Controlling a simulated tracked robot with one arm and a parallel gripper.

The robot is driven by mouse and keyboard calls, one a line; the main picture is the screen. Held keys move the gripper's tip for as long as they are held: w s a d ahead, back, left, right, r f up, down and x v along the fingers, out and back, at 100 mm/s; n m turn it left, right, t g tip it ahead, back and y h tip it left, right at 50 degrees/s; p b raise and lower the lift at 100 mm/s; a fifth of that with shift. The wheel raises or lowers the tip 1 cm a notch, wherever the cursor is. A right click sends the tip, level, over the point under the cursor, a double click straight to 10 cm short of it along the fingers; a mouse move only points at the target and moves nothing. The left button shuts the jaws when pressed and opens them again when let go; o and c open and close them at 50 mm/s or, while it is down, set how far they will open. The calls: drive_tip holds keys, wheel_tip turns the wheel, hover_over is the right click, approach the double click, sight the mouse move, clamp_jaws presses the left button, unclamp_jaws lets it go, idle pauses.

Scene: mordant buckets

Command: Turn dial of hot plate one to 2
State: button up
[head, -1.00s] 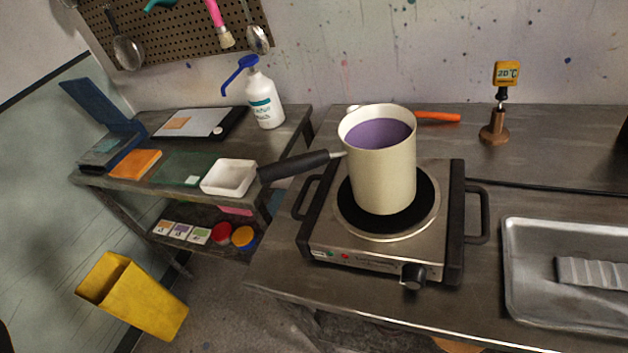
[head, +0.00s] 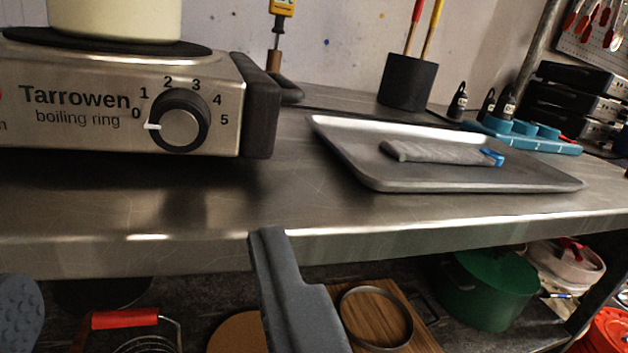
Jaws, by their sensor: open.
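The hot plate (head: 60,110), labelled "Tarrowen boiling ring", stands at the upper left on the steel bench. Its black dial (head: 182,124) with a grey face is on the front panel, marked 0 to 5. The white pointer mark faces left, at the 0. The cream pot (head: 115,18) sits on the black ring, its top out of frame. My gripper (head: 145,258) is open and empty, below and in front of the dial and apart from it. One dark finger shows at bottom centre; a dotted grey-blue pad shows at the lower left edge.
A metal tray (head: 350,168) holding a grey folded item (head: 440,153) lies right of the hot plate. The bench's front edge (head: 400,232) runs below the dial. A shelf underneath holds a green pot (head: 487,288) and a wooden board (head: 420,335).

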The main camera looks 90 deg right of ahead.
sight(178, 133)
drive_tip(key=b+x, duration=0.3)
drive_tip(key=x, duration=1)
drive_tip(key=shift+d, duration=0.4)
drive_tip(key=c, duration=1)
